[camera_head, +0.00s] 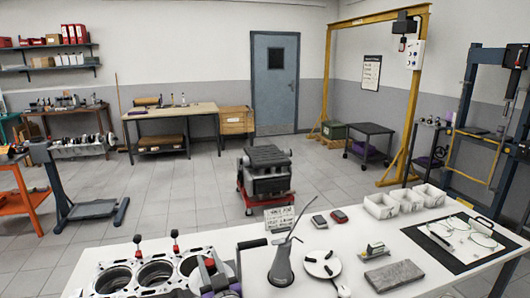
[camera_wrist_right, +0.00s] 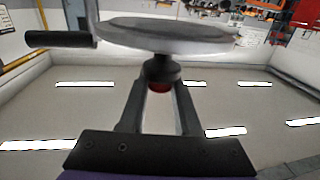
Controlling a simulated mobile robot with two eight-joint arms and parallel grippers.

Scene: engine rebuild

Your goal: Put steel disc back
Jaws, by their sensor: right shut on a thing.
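My right gripper (camera_head: 212,275) is low in the head view, at the right end of the engine block (camera_head: 110,276). In the right wrist view its two fingers (camera_wrist_right: 160,95) are shut on a small black and red knob (camera_wrist_right: 160,84). A grey steel disc (camera_wrist_right: 165,38) shows nearly edge-on just above the knob. I cannot tell for certain whether they are joined. A crank with a black grip (camera_wrist_right: 55,39) shows at the disc's left; the grip also shows in the head view (camera_head: 252,243). I cannot make out the disc in the head view. My left gripper is not in view.
Right of my gripper are a grey oil can (camera_head: 281,268), a round white dish (camera_head: 322,264) with small dark pieces, a grey slab (camera_head: 394,276), white bins (camera_head: 408,200) and a black mat (camera_head: 440,247).

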